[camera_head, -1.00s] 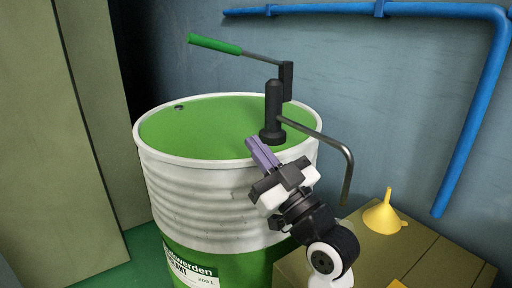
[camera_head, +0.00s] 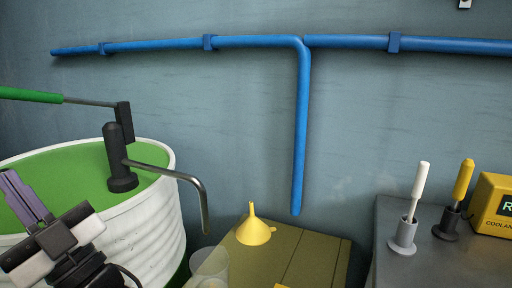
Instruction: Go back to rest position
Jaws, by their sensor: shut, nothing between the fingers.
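My gripper (camera_head: 22,197) is at the lower left of the head view, in front of the drum. Its purple fingers are shut together with nothing between them, and they point up and left. The white and green drum (camera_head: 145,232) stands behind it, partly cut off by the left edge. A dark hand pump (camera_head: 117,160) with a green-gripped lever (camera_head: 30,95) and a bent spout (camera_head: 190,180) stands on the drum's green top. The gripper appears in front of the drum top; I cannot tell whether it touches it.
A yellow funnel (camera_head: 254,232) stands on an olive box (camera_head: 310,258), with a clear cup (camera_head: 212,268) beside it. A grey cart top (camera_head: 400,268) at right holds white-handled (camera_head: 420,185) and yellow-handled (camera_head: 463,183) tools in holders and a yellow coolant device (camera_head: 495,205). Blue pipes (camera_head: 300,130) run along the wall.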

